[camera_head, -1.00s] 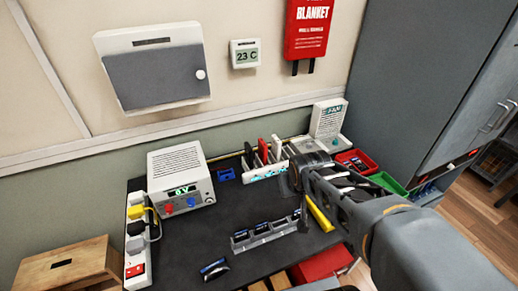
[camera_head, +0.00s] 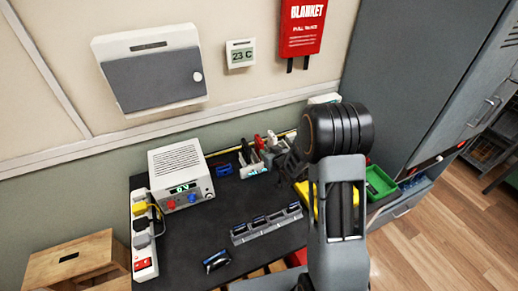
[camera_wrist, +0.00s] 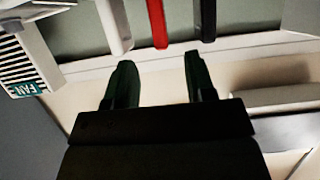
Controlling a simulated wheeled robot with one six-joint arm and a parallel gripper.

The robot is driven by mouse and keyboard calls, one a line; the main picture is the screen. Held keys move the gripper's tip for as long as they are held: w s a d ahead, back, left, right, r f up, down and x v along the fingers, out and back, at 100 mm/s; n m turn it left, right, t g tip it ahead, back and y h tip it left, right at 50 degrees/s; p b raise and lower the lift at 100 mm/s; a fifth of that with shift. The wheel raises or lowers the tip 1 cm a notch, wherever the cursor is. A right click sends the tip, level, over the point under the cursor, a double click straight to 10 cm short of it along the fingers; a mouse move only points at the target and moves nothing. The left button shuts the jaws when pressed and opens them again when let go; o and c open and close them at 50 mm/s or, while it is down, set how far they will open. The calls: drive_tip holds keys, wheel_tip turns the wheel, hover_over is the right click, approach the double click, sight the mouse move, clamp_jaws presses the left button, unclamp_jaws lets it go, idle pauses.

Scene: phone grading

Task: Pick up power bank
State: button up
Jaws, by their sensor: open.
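My gripper (camera_head: 290,166) is at the back of the dark bench, beside a white rack (camera_head: 252,170) of upright items, partly hidden by my arm. In the wrist view my gripper (camera_wrist: 158,68) has its two dark fingers apart with nothing between them. Beyond the fingertips are a white item (camera_wrist: 114,28), a red item (camera_wrist: 157,24) and a black item (camera_wrist: 207,20). The red one lines up roughly with the gap; contact is not visible. I cannot tell for certain which thing is the power bank. A small dark blue-black object (camera_head: 216,261) lies at the bench's front.
A grey slotted holder (camera_head: 266,226) with dark items stands mid-bench. A power supply (camera_head: 180,172) and a power strip (camera_head: 144,235) are at the left. A green bin (camera_head: 380,181) is at the right, by a grey cabinet (camera_head: 420,70). Bare bench lies left of the holder.

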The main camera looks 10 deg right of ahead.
sight(262, 146)
drive_tip(key=shift+p+x, duration=1.3)
drive_tip(key=shift+x, duration=3.8)
drive_tip(key=shift+r, duration=0.1)
clamp_jaws()
